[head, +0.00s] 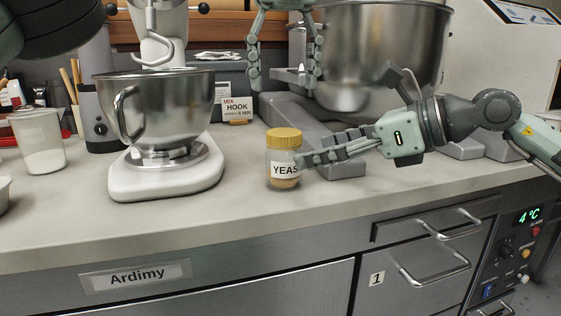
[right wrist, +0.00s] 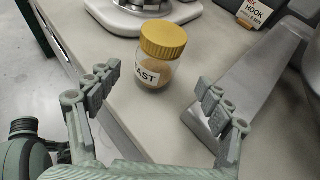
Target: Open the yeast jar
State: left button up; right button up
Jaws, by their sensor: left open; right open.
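The yeast jar (head: 283,165) stands upright on the counter in the head view, clear with a white label and tan contents. Its yellow lid (head: 283,138) is on. My right gripper (head: 308,160) reaches in from the right at the jar's side, its fingers partly covering the label's right end. In the right wrist view the jar (right wrist: 157,72) is ahead, between and beyond the two spread fingers (right wrist: 165,90), and the gripper is empty. I cannot tell whether a finger touches the jar. My left gripper (head: 285,85) hangs above and behind the jar, open and empty, fingers pointing down.
A stand mixer with a steel bowl (head: 157,105) stands left of the jar. A large steel bowl (head: 385,50) and grey metal mixer feet stand behind and right. A hook sign (head: 237,109) is behind. The counter's front edge (head: 240,232) is near; bare counter lies before the jar.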

aim_at(285, 158)
pick_arm(q)
jog(key=shift+s, duration=0.1)
pick_arm(e)
jog(key=x, duration=0.7)
jog(key=shift+s+a, duration=0.15)
jog(key=shift+a, duration=0.05)
